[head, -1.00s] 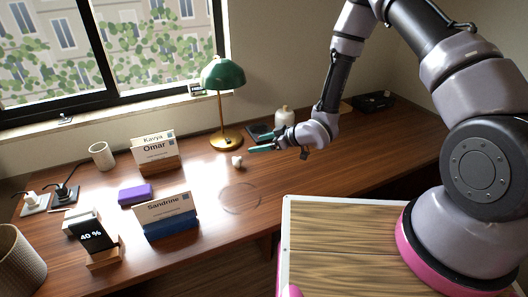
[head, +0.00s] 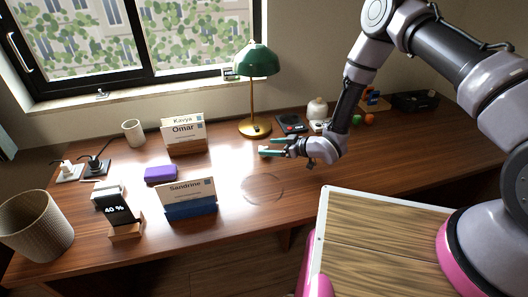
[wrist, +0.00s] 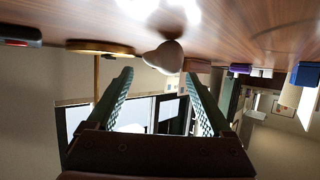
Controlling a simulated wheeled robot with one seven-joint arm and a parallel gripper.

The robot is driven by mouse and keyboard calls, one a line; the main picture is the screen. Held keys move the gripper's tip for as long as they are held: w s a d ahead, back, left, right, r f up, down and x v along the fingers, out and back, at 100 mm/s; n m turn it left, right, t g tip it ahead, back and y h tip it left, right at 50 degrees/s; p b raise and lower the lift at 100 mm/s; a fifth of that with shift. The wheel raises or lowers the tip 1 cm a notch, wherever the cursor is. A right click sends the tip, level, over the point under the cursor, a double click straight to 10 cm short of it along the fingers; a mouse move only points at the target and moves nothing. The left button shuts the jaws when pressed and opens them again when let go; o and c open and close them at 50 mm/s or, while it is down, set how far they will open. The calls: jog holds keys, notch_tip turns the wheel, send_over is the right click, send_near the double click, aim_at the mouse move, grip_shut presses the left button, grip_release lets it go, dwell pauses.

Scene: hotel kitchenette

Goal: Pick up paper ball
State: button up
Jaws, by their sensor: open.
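The paper ball (wrist: 163,57) is white and crumpled and sits on the wooden desk. In the wrist view it is near the tips of my gripper (wrist: 158,74), in line with the gap between the two green fingers. In the head view my gripper (head: 270,146) is open, low over the desk in front of the lamp. The ball is mostly hidden there by the fingers. I cannot tell how far it lies between them.
A green lamp (head: 258,62) with a brass base stands just behind my gripper. The desk (head: 300,178) in front is clear.

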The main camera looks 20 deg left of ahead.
jog(key=shift+x, duration=1)
jog(key=shift+c, duration=0.3)
grip_shut()
